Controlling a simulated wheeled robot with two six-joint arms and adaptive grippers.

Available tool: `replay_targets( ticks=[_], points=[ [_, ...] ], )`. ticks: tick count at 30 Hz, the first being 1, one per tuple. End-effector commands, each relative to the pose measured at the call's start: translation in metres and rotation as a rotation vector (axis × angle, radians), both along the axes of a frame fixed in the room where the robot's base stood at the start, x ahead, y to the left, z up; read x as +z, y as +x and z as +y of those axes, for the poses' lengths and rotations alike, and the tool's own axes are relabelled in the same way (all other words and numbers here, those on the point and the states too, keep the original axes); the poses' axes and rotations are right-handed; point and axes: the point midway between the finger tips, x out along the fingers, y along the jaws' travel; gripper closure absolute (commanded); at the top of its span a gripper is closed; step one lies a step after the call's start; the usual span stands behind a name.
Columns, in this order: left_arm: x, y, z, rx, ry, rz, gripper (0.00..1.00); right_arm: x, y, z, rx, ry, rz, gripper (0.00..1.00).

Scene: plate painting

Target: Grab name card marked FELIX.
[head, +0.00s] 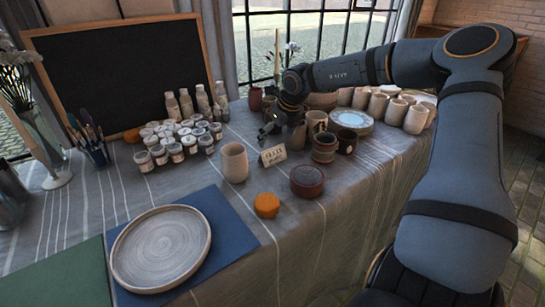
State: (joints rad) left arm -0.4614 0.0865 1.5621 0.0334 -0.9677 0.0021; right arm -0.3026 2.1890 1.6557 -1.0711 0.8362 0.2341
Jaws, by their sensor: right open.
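A small cream name card (272,156) with dark lettering stands on the cloth between a tall beige cup and a dark red lidded pot. Its lettering is too small to read surely. My right gripper (268,130) is open and empty, just behind and above the card, apart from it. My left gripper is not in view.
The tall beige cup (234,162) stands left of the card, the dark red pot (307,181) to its right. Brown cups (324,147) crowd right of the gripper. An orange item (266,205) and a large plate (160,248) on a blue mat (233,238) lie nearer.

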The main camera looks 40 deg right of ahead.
Motion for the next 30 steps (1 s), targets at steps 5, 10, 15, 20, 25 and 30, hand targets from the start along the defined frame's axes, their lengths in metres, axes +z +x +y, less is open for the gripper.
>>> replay_targets(
  ticks=[5,10,15,20,25,30],
  points=[
    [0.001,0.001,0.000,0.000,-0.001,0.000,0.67,-0.004,0.002,0.000,0.000,-0.001,0.000,0.00],
    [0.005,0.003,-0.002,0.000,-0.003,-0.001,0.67,-0.031,0.009,0.001,0.000,-0.003,0.004,0.00],
    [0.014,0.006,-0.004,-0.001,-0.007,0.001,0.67,-0.050,0.018,0.000,-0.001,-0.002,0.001,0.00],
    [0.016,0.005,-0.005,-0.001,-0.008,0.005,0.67,-0.051,0.019,0.000,-0.001,0.001,-0.001,0.00],
    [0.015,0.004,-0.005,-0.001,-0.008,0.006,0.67,-0.051,0.019,0.000,0.000,0.001,-0.001,0.12],
    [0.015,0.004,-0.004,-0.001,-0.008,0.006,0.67,-0.051,0.019,0.000,-0.001,0.001,-0.001,0.24]
  ],
)
